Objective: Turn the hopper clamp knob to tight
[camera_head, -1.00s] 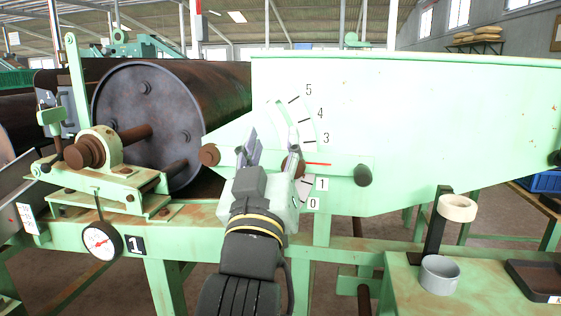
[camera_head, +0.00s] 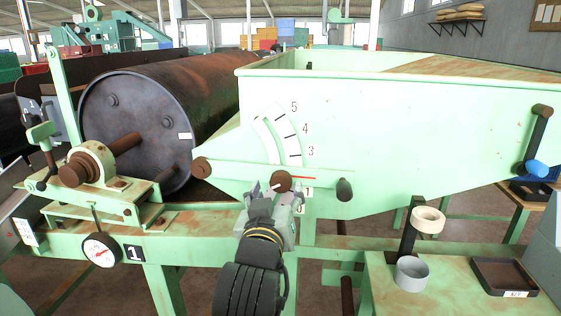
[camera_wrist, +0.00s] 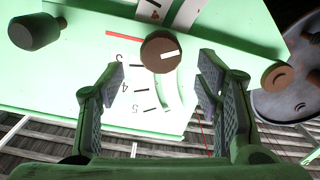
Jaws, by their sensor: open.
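A round brown knob (camera_head: 281,181) with a white mark on its face sits on the side of the pale green hopper (camera_head: 420,130), beside a curved slot and a white scale (camera_head: 292,150) numbered 0 to 5. A short red line (camera_head: 304,177) lies right of the knob. My gripper (camera_head: 273,192) is open and empty, just in front of and slightly below the knob. In the wrist view the knob (camera_wrist: 160,52) shows between and beyond the two fingers (camera_wrist: 158,80), with a gap on both sides. The white mark there is nearly level. I cannot see any contact.
A dark peg handle (camera_head: 344,189) sticks out right of the knob, and a brown bolt (camera_head: 201,168) lies left. A large rusty drum (camera_head: 140,125) stands left. A cup holder (camera_head: 427,220) and a small tray (camera_head: 503,275) are at lower right.

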